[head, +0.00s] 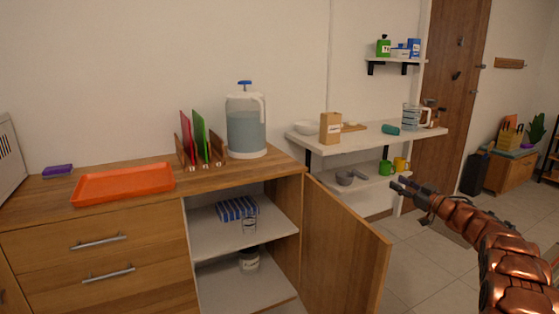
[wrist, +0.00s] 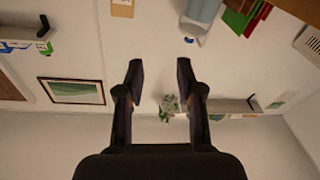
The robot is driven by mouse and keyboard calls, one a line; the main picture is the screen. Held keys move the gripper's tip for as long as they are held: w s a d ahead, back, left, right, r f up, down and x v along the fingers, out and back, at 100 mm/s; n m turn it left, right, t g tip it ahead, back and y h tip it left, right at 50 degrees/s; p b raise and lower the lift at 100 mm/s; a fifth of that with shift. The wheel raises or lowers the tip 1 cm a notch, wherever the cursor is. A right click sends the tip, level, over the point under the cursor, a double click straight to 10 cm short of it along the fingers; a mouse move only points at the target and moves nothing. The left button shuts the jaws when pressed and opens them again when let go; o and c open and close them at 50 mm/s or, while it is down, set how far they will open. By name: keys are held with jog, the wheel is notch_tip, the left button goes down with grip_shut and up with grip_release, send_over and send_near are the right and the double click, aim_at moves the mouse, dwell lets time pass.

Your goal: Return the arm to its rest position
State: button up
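My gripper (wrist: 158,78) is open in the wrist view, its two dark fingers apart with nothing between them. In the head view my gripper (head: 411,191) is at the end of my copper-coloured arm (head: 490,240), which reaches in from the right edge. There it is in front of the white wall shelves and to the right of the open cabinet door (head: 345,245). It appears clear of the things around it, though its distance from the shelf is hard to tell.
A wooden cabinet (head: 80,220) at left bears an orange tray (head: 125,184), a rack of boards (head: 200,140) and a water dispenser (head: 246,125). Its door stands open into the room. A white shelf (head: 375,142) holds a paper bag (head: 330,128) and a jug (head: 411,117).

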notch_tip(320, 180, up, 6)
jog(key=w+d+m+t+h, duration=0.2)
jog(key=m+h, duration=0.2)
jog(key=h, duration=0.3)
jog(key=s+m+g+h, duration=0.3)
jog(key=s+m+h, duration=0.2)
jog(key=s+h, duration=0.25)
jog(key=s+a+f+g+y, duration=0.1)
jog(key=s+a+f+g, duration=0.6)
jog(key=s, duration=1.3)
jog(key=s+a+f+g+y, duration=0.2)
jog(key=s+a+f+g, duration=0.5)
jog(key=s, duration=1.2)
jog(key=s+a+f+g+y, duration=0.1)
jog(key=s+a+f+g, duration=0.3)
jog(key=s+a, duration=1.1)
jog(key=s+d+r+p, duration=0.1)
jog(key=s+r+p, duration=0.1)
jog(key=r+p, duration=0.5)
jog(key=s+d+r+p, duration=0.2)
jog(key=r+p, duration=0.6)
jog(key=r, duration=0.1)
jog(key=s+d+r+t+p, duration=0.1)
jog(key=s+r+p, duration=0.1)
jog(key=r+p, duration=0.6)
jog(key=shift+s+d+r, duration=0.35)
jog(key=shift+s+r, duration=0.05)
jog(key=shift+r, duration=0.1)
jog(key=shift+a+f, duration=0.1)
jog(key=shift+a, duration=0.05)
